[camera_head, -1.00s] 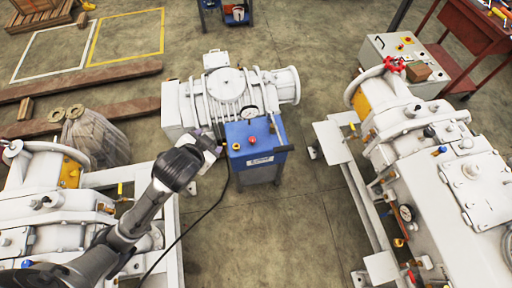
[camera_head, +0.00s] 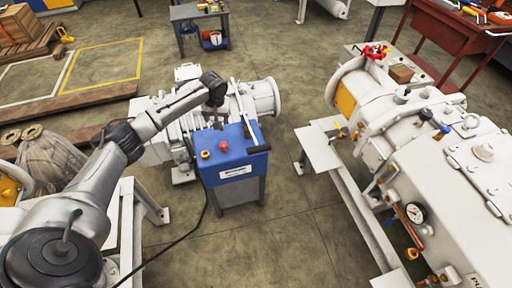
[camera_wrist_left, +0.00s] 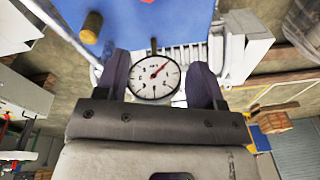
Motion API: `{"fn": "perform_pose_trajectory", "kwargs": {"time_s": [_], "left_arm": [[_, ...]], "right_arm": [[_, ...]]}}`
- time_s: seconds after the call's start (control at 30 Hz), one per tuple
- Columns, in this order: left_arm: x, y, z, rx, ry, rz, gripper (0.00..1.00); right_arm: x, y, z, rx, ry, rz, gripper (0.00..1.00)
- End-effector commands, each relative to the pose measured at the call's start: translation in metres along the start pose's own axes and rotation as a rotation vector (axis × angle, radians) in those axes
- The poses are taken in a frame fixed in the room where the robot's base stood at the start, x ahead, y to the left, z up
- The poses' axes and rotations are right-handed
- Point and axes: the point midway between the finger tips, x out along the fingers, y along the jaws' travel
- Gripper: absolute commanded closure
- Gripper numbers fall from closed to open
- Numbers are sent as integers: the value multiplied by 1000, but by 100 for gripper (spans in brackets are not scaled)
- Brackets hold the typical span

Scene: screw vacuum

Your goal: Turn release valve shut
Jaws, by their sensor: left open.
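My left gripper (camera_head: 215,122) is over the back edge of a blue cart (camera_head: 236,171), in front of a white pump. In the left wrist view my left gripper (camera_wrist_left: 161,82) is open, its dark fingers on either side of a round gauge (camera_wrist_left: 154,77) with a red needle. I cannot tell if they touch it. A yellow-brass knob (camera_head: 205,154) and a red button (camera_head: 224,146) are on the cart top; the knob (camera_wrist_left: 92,27) also shows in the wrist view. A red handwheel (camera_head: 375,50) is on the right-hand machine. Which part is the release valve is unclear.
The large white machine (camera_head: 450,170) fills the right side, with a gauge (camera_head: 416,212) on its flank. The white pump (camera_head: 262,97) stands behind the cart. A black cable (camera_head: 178,240) runs over the floor. The floor between cart and right machine is clear.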

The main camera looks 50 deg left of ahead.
Motion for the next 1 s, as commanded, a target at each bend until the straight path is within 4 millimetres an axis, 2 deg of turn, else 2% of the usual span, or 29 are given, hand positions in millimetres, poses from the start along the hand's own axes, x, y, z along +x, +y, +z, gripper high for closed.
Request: {"fn": "perform_pose_trajectory", "kwargs": {"time_s": [0.03, 0.2, 0.4, 0.53, 0.67, 1.0], "left_arm": [[4, -3, 2, -120, -46, 25, 37], [3, 7, 11, -391, -113, 65, 37], [4, 8, 11, -553, -116, 56, 37], [12, 8, 12, -584, -118, 53, 37], [31, 10, 14, -587, -118, 52, 37], [94, 16, 20, -584, -117, 53, 37]], "right_arm": [[0, -1, 0, 2, 0, -2, 100], [0, 0, -2, 2, 4, 0, 100], [1, -2, -3, 7, 5, -5, 100], [5, -2, -2, 8, 5, -6, 100], [12, -2, 1, 8, 5, -6, 100], [38, -1, 10, 0, 1, 1, 100]]}}
